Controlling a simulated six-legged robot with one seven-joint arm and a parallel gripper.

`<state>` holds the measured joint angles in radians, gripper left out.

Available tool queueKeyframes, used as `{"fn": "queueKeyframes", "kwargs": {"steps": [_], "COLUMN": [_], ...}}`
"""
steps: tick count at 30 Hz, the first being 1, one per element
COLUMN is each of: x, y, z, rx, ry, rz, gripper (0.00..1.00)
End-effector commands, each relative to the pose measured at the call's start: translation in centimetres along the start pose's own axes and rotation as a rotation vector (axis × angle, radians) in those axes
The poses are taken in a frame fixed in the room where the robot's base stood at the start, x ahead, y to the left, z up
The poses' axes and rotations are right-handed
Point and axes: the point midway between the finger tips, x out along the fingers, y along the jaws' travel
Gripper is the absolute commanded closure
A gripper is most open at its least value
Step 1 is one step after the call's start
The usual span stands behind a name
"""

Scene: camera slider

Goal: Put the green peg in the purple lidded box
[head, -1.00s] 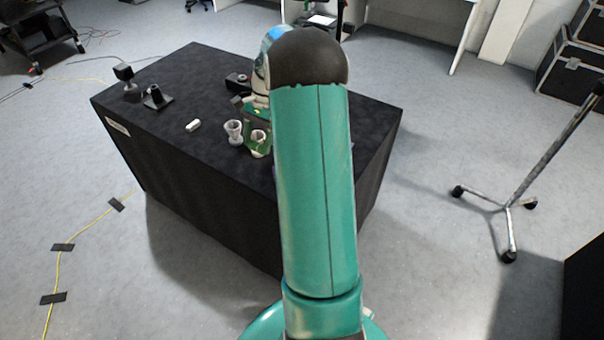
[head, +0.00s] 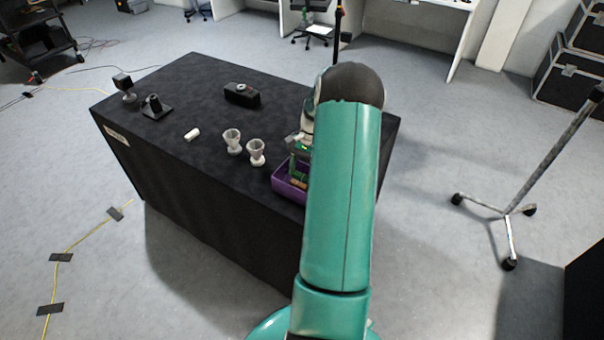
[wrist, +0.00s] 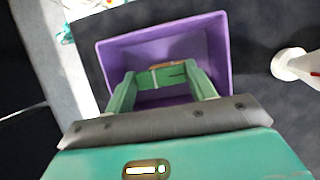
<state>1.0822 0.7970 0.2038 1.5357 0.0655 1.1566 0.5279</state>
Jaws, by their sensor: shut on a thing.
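In the head view my gripper (head: 299,172) is at the box, mostly hidden by my arm. How far the peg is above the box floor is unclear.
A white cylinder (head: 191,134), a black box with a knob (head: 242,93) and two dark devices (head: 154,106) (head: 125,86) are farther off.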

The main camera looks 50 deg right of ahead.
Motion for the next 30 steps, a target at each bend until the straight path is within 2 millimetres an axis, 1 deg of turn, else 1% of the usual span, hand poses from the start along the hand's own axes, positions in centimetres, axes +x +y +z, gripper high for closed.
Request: {"fn": "queueKeyframes", "kwargs": {"steps": [1, 3, 10, 22, 23, 25, 26, 30], "x": [0.7, 1.1, 1.1, 2.0, 2.0, 2.0, 2.0, 2.0], "y": [0.0, -0.1, -0.1, -0.1, -0.1, -0.1, -0.1, -0.1], "z": [-0.2, -0.4, -0.4, -0.8, -0.8, -0.8, -0.8, -0.8], "rx": [0.000, -0.001, 0.000, 0.000, 0.000, 0.000, 0.000, 0.000], "ry": [-0.002, -0.001, 0.000, 0.000, 0.001, 0.001, 0.001, 0.001], "rz": [0.000, 0.000, -0.001, -0.001, -0.001, -0.001, -0.001, -0.001], "gripper": [0.66, 0.66, 0.66, 0.66, 0.41, 0.27, 0.23, 0.23]}}
